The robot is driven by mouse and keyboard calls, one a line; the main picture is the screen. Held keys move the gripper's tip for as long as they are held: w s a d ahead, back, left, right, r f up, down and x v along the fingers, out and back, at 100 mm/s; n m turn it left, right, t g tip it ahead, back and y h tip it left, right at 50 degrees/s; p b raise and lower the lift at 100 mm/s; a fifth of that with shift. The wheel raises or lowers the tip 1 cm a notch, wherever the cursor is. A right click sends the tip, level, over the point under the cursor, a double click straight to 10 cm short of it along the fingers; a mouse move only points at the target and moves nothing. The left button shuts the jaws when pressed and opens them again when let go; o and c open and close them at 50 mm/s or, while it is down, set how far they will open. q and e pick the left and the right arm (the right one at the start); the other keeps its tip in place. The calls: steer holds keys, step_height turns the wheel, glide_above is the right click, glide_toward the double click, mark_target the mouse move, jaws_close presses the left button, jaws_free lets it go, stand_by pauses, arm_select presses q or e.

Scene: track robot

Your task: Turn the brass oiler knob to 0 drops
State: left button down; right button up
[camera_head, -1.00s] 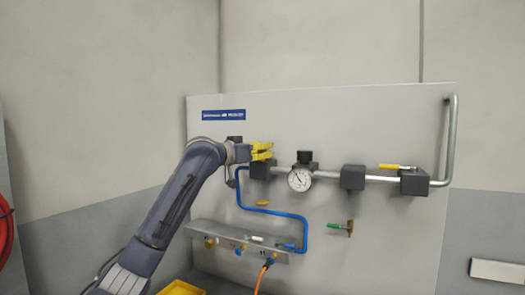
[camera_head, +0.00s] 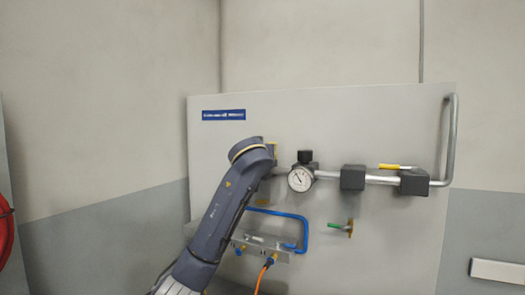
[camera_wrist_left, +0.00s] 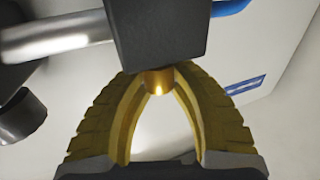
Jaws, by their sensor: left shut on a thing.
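The brass oiler knob (camera_wrist_left: 158,82) shows in the left wrist view, at the face of a dark grey block (camera_wrist_left: 155,35). The yellow fingers of my left gripper (camera_wrist_left: 157,74) curve in from both sides and their tips are shut on the knob. Any drop marking on the knob cannot be read. In the head view my left arm hides the knob, its block and most of the gripper; only a sliver of yellow shows beside the wrist. My right gripper is in neither view.
A metal pipe runs right from the arm past a round gauge (camera_head: 300,179), a dark block (camera_head: 352,178) and a yellow-handled valve (camera_head: 394,167). A blue hose (camera_head: 304,232) and an orange hose (camera_head: 264,275) lie below. The upper panel (camera_head: 350,120) is clear.

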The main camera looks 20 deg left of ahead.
arm_select(q)
steer(key=shift+n+g+y, duration=0.3)
steer(key=shift+n+y, duration=0.5)
steer(key=shift+y, duration=0.4)
steer(key=c, duration=1.1)
jaws_free()
steer(key=v, duration=1.2)
steer(key=shift+d, duration=0.1)
